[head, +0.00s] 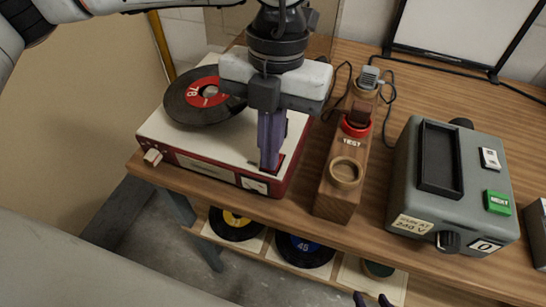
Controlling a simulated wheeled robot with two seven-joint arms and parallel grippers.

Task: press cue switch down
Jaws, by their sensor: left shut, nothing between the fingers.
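A red and cream record player (195,160) stands at the left end of the wooden table. A dark record with a red label (204,93) lies on it. My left gripper (269,168) points down over the player's front right corner, its purple fingers shut with nothing between them. The fingertips are at a small dark red recess (281,163) in the top. The cue switch cannot be made out; the fingers may hide it. I cannot tell whether they touch it. Two dark tips of my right gripper (373,299) show apart at the bottom edge.
A grey box with a green "NEXT" button (497,202) is further right. Records lie on a lower shelf (268,261). A dark-framed panel (440,55) stands behind.

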